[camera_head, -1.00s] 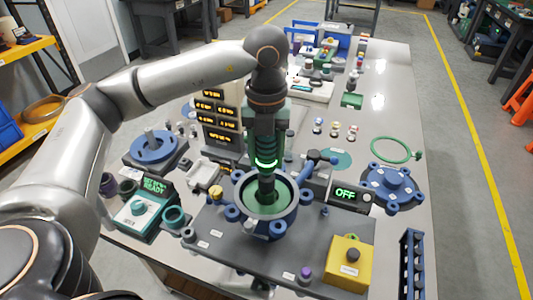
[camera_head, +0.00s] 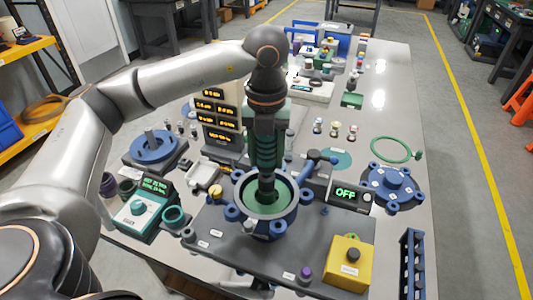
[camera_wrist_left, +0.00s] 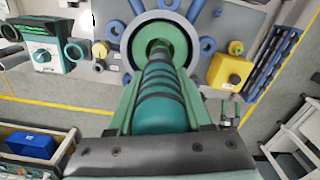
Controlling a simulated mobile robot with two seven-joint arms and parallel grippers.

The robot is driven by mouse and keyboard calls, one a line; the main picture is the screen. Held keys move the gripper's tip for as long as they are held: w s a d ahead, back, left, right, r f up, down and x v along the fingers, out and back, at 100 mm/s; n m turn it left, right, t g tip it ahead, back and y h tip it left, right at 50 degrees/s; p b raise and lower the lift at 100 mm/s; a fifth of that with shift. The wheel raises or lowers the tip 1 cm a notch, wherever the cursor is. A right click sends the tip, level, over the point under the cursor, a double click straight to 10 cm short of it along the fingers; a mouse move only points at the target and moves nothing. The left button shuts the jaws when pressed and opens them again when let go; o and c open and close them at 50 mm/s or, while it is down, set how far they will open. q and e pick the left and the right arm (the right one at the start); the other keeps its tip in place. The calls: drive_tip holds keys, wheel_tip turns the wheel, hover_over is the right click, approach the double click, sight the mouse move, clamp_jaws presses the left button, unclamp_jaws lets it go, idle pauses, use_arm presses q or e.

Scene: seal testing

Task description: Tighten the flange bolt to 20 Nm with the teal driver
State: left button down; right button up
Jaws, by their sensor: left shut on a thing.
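My left gripper (camera_head: 266,150) is shut on the teal driver (camera_head: 268,185) and holds it upright over the middle of the round blue flange housing (camera_head: 238,193). The driver's dark lower end reaches down into the housing's green interior. In the left wrist view the ribbed teal driver body (camera_wrist_left: 165,105) points into the ring (camera_wrist_left: 132,60). The bolt under the driver is hidden, so contact cannot be told. The teal driver controller (camera_head: 143,212) stands left of the housing with green text on its screen, too small to read surely. My right gripper is not in view.
A yellow box with a black button (camera_head: 347,262) sits at the front right of the grey plate. A display reading OFF (camera_head: 346,194) and a blue flange cover (camera_head: 393,183) are to the right. A dark rack (camera_head: 411,262) stands at the right front.

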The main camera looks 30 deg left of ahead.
use_arm(q)
drive_tip(key=shift+r, duration=0.2)
drive_tip(key=shift+r+p, duration=1.9)
drive_tip(key=shift+r, duration=0.5)
